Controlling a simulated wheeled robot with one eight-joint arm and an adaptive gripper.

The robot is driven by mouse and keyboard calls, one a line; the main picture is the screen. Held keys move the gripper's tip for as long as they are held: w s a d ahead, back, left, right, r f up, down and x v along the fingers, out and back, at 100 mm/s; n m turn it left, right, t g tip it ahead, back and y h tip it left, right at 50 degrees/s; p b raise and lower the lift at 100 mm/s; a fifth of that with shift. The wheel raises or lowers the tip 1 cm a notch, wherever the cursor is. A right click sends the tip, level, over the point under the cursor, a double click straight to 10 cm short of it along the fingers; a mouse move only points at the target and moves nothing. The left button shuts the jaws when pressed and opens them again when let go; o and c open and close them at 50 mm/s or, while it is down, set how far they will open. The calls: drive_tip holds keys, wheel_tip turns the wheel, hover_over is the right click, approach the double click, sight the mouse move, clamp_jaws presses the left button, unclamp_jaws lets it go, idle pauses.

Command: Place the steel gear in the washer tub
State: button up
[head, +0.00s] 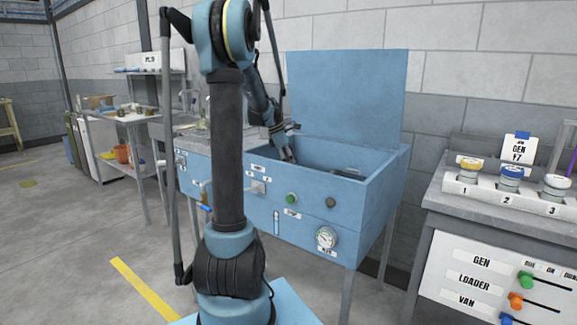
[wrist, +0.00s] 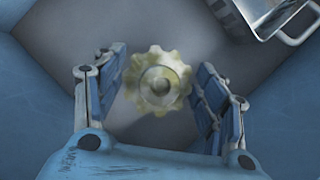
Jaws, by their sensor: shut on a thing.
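The steel gear (wrist: 157,84) shows in the wrist view as a pale, yellowish toothed disc with a round hub. It is between the two fingers of my gripper (wrist: 158,92), which is shut on it. In the head view my gripper (head: 287,152) reaches down into the blue washer tub (head: 365,190) at its left part. The tub's lid (head: 347,98) stands open at the back. The gear is hidden in the head view. The wrist view shows the grey tub floor behind the gear; the gap between them is hard to judge.
A metal tray with a handle (wrist: 275,22) is at the upper right in the wrist view. Tub walls rise around my gripper. A gauge (head: 326,238) is on the washer's front. A bench with numbered jars (head: 510,177) stands at right, a side table (head: 125,117) at left.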

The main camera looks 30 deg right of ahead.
drive_tip(key=shift+f, duration=0.35)
drive_tip(key=o, duration=1.6)
